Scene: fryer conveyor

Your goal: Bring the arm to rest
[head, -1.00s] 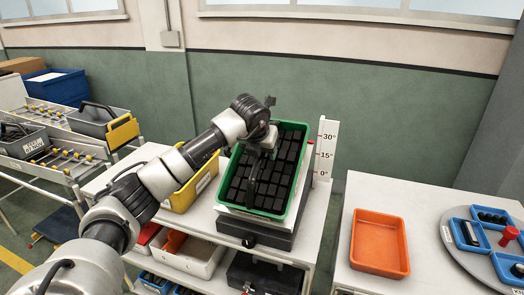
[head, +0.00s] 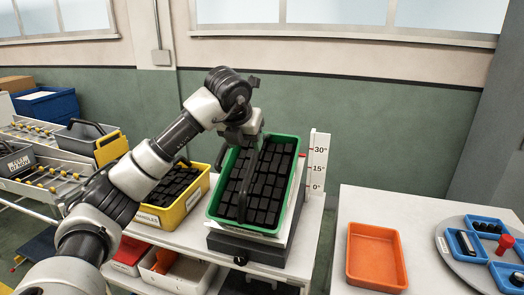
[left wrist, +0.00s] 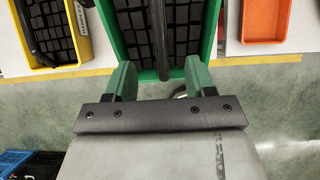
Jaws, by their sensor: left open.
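My left gripper (head: 238,138) comes in from the left on a bent arm and hangs at the far end of the green crate (head: 211,208). In the left wrist view its two green fingers (left wrist: 160,80) are spread apart. The green crate (left wrist: 208,45) shows beyond them, with a dark bar-shaped handle (left wrist: 160,38) lined up between the fingers in the picture. I cannot tell how far the handle is from them; nothing looks gripped. The crate holds rows of black blocks (head: 262,190) and sits tilted on a stand. My right gripper is out of view.
A yellow bin (head: 188,203) of black parts stands left of the crate. A white angle scale (head: 318,160) rises at its right. An orange tray (head: 350,265) and small blue trays (head: 466,243) lie on the right table. Roller racks stand far left.

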